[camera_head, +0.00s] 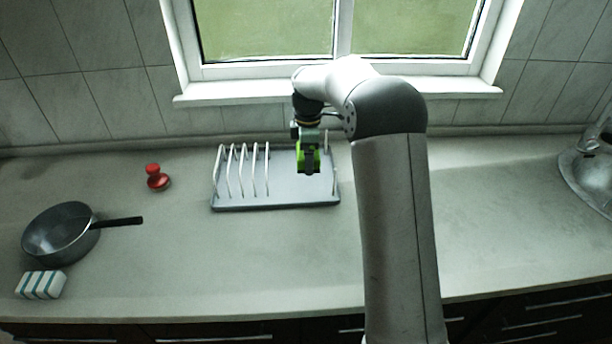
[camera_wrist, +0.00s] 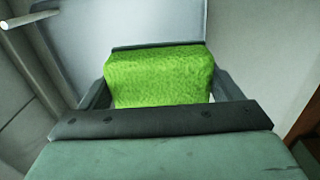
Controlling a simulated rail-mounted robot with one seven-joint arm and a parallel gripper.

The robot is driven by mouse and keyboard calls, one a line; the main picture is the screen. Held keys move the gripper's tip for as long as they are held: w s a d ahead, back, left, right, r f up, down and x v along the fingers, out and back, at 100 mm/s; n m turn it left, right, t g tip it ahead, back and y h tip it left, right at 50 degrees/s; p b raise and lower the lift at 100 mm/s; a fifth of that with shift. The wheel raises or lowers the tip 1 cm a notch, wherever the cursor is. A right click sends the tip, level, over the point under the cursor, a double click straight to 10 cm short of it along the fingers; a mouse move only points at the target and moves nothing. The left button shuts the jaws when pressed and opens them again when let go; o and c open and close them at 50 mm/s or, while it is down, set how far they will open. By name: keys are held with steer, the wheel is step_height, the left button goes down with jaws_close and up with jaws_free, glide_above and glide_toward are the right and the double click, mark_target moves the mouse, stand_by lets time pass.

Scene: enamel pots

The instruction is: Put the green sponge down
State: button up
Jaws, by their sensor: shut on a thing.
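The green sponge (camera_wrist: 160,78) fills the space between the fingers of my gripper (camera_wrist: 160,85) in the wrist view. In the head view the sponge (camera_head: 308,158) is a small bright green patch, partly covered by my gripper (camera_head: 308,166). My gripper is shut on the sponge and points down over the right part of the grey dish rack (camera_head: 290,187). In the wrist view, the rack's grey tray (camera_wrist: 120,30) lies behind the sponge. I cannot tell whether the sponge touches the tray.
The rack's white prongs (camera_head: 240,170) stand on its left side. A red-topped object (camera_head: 157,178) is left of the rack. A dark pan (camera_head: 62,235) and a white-and-green striped block (camera_head: 40,285) lie far left. A metal object (camera_head: 590,170) is at far right. The counter front is clear.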

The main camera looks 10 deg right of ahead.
mark_target(307, 188)
step_height(307, 188, down, 10)
steer(key=shift+a+r+p, duration=0.1)
steer(key=shift+r+p, duration=0.05)
steer(key=shift+p, duration=0.6)
steer(key=shift+w, duration=0.1)
